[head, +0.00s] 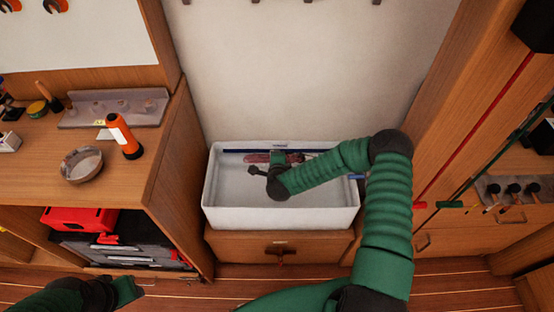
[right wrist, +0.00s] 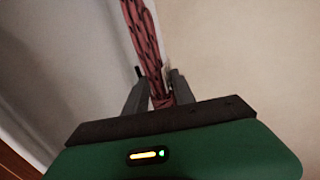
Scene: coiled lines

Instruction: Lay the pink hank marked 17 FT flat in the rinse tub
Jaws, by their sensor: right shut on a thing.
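The pink hank (head: 258,158) shows as a reddish strip inside the white rinse tub (head: 280,217), near its back wall. My right gripper (head: 282,157) is down inside the tub and hides part of the hank. In the right wrist view, the right gripper (right wrist: 156,98) is shut on the pink hank (right wrist: 140,35), a dark-flecked pink bundle running up and away between the fingers. No marking is readable on it. Whether the hank touches the tub floor is unclear. My left gripper (head: 126,291) is low at the left, away from the tub; its fingers cannot be made out.
A wooden bench left of the tub holds an orange flashlight (head: 123,136), a round bowl (head: 82,164) and a grey rack (head: 115,108). A red case (head: 78,218) sits on the shelf below. Coloured rods and a tool rack (head: 515,190) stand at right.

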